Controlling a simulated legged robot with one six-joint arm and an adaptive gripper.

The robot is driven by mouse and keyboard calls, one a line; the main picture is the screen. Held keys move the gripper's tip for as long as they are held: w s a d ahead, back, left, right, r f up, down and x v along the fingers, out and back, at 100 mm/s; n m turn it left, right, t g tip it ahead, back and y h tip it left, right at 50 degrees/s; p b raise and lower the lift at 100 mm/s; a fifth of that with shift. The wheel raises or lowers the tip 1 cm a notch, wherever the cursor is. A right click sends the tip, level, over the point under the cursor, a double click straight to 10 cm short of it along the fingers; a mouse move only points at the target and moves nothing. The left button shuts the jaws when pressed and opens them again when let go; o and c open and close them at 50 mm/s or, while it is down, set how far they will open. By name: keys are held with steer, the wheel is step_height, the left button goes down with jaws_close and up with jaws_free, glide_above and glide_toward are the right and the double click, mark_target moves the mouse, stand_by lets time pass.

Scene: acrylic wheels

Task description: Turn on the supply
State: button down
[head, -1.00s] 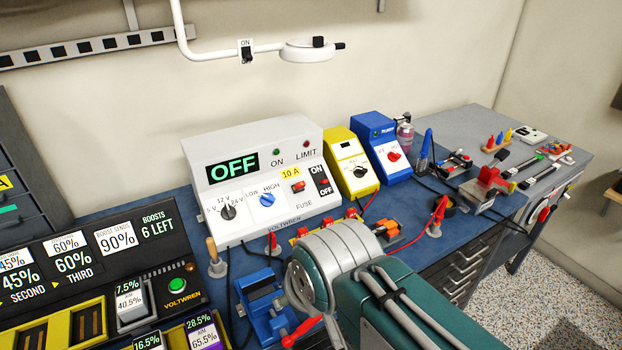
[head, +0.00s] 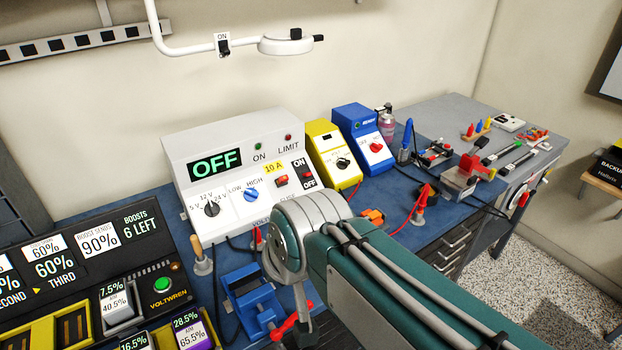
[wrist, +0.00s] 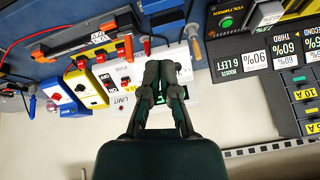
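The supply (head: 180,150) is a white sloped box on the blue bench. Its display (head: 216,164) reads OFF in green. A black ON/OFF switch (head: 305,175) is at its right end, beside a red fuse switch under a 10 A label. A voltage knob (head: 211,208) and a blue LOW/HIGH knob (head: 251,195) are on the front. In the wrist view my gripper (wrist: 163,68) is over the supply's panel, its fingers drawn together with nothing visible between them. The fingers hide part of the panel there. My arm covers the supply's lower right front in the head view.
A yellow unit (head: 331,150) and a blue unit (head: 363,138) stand right of the supply. A blue vise (head: 250,295) is in front of it. A dark boost panel (head: 90,250) is at left. A white lamp arm (head: 190,48) hangs above.

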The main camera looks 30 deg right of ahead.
steer(key=w+d+m, duration=0.3)
steer(key=w+m, duration=0.6)
steer(key=m+t, duration=0.2)
steer(key=m, duration=2.3)
glide_toward(308, 182)
steer(key=s+f, duration=0.1)
steer(key=s, duration=0.4)
steer(key=shift+w+a, duration=0.2)
steer(key=shift+w, duration=0.05)
steer(key=shift+w+f, duration=0.1)
steer(key=shift+f, duration=0.05)
steer(key=x, duration=0.9)
steer(key=shift+w+d+f, duration=0.1)
steer(key=shift+w+f, duration=0.2)
steer(key=w+r, duration=0.1)
steer(key=r, duration=0.2)
steer(key=shift+w, duration=0.35)
steer(key=shift+w+r, duration=0.2)
steer(key=shift+r, duration=0.15)
